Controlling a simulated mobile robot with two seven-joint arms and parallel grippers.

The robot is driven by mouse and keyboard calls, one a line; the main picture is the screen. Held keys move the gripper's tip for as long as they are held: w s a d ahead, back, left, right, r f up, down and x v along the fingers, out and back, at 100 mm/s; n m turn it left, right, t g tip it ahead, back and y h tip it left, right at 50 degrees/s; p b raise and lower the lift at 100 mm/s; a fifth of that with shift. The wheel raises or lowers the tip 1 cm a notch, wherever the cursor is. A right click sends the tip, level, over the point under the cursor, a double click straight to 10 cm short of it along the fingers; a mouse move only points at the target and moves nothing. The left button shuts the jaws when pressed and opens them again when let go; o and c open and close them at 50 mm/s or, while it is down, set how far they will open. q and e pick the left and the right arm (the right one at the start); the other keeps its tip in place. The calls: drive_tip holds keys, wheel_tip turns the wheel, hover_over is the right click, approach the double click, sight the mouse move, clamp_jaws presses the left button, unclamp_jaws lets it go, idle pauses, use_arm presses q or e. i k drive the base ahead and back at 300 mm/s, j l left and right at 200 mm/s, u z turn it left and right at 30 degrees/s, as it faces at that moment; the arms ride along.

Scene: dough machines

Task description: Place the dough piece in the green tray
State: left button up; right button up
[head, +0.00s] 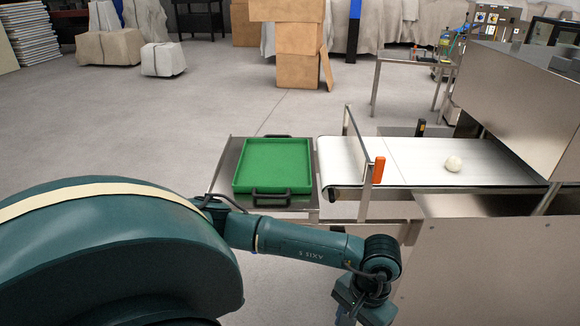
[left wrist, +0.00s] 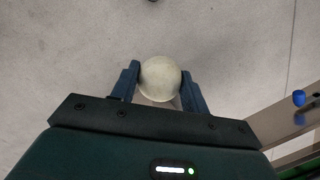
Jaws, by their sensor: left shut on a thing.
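The green tray (head: 270,166) lies flat and empty on a metal stand left of the conveyor in the head view, with dark handles at its far and near sides. My left arm reaches across in front of the tray, and my left gripper (head: 347,319) is at the bottom edge, pointing down. In the left wrist view, my left gripper is shut on a pale round dough piece (left wrist: 160,78), held between its two blue fingers above the grey floor. The held dough piece does not show in the head view. My right gripper is not in view.
Another round dough piece (head: 453,164) sits on the white conveyor belt (head: 420,150). A guard frame with an orange post (head: 379,170) stands at the belt's left end. A large metal machine (head: 520,95) is at the right. Open floor lies beyond the tray.

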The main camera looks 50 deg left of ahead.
sight(273, 176)
drive_tip(key=z, duration=0.35)
drive_tip(key=j+z, duration=0.15)
drive_tip(key=z, duration=0.2)
drive_tip(key=k+z, duration=0.1)
drive_tip(key=z, duration=0.25)
drive_tip(key=k+j, duration=0.4)
drive_tip(key=j, duration=0.15)
drive_tip(key=k+j, duration=0.4)
drive_tip(key=j, duration=0.15)
drive_tip(key=k+j, duration=0.4)
drive_tip(key=j, duration=0.15)
drive_tip(key=k+j, duration=0.4)
drive_tip(key=j, duration=0.2)
